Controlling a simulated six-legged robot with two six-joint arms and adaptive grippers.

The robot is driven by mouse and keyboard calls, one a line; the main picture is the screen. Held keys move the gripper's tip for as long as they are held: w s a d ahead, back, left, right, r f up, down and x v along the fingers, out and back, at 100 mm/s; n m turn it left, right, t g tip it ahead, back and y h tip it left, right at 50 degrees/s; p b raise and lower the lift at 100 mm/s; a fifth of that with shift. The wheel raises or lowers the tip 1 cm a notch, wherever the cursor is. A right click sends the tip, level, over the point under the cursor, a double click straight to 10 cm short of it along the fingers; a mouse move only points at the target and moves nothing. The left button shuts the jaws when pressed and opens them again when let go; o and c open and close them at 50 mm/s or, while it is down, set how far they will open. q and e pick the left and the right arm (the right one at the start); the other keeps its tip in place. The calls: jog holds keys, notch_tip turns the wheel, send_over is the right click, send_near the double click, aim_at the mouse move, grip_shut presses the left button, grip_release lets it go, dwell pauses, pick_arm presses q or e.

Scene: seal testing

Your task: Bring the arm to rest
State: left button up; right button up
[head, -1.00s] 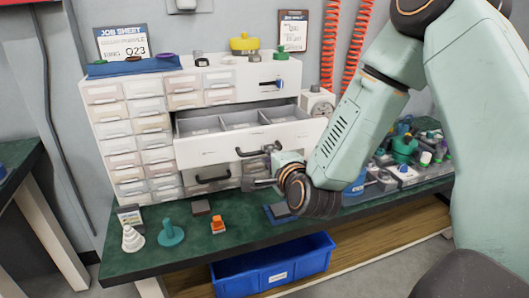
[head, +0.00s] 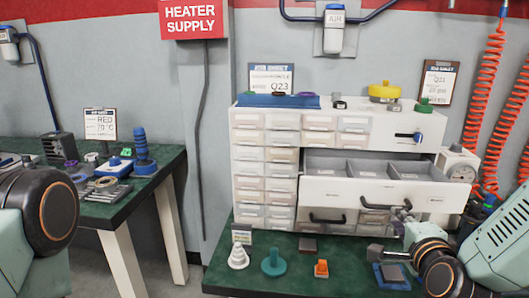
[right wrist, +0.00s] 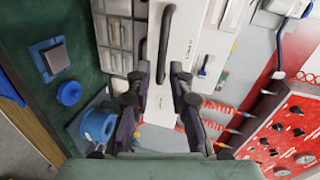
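My right gripper (head: 388,238) is in front of the cabinet's open wide drawer (head: 375,190). In the right wrist view its two fingers (right wrist: 161,72) stand apart with nothing between them. The dark drawer handle (right wrist: 165,32) lies ahead of the fingertips; I see no grip on it. The open drawer shows grey divided compartments that look empty. My left arm shows only as a rounded joint at the far left edge, and its gripper is out of view.
A green bench (head: 255,285) holds a white stepped cone (head: 238,258), a teal knobbed disc (head: 273,262) and an orange part (head: 321,268). A blue pad (head: 391,276) lies close below my right gripper. Another bench (head: 160,172) with parts stands left, across a floor gap.

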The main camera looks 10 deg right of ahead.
jog(key=s+a+f+n+g+y, duration=0.2)
jog(key=s+a+f+n+g, duration=0.2)
jog(key=s+f+n, duration=0.45)
jog(key=s+a+f+n+g+y, duration=0.2)
jog(key=s+a+f+n+g, duration=0.35)
jog(key=f, duration=0.55)
jog(key=s+f+n+g, duration=0.1)
jog(key=s+f, duration=0.2)
jog(key=s, duration=0.3)
jog(key=s+a+f+n+g, duration=0.1)
jog(key=s+f+n+g, duration=0.1)
jog(key=s+f, duration=0.2)
jog(key=s+f+n+g, duration=0.2)
jog(key=s+f, duration=0.1)
jog(key=s, duration=0.6)
jog(key=shift+s+a+f+h, duration=0.25)
jog(key=shift+a+f+h, duration=0.05)
jog(key=shift+a+f, duration=0.1)
jog(key=shift+g, duration=0.25)
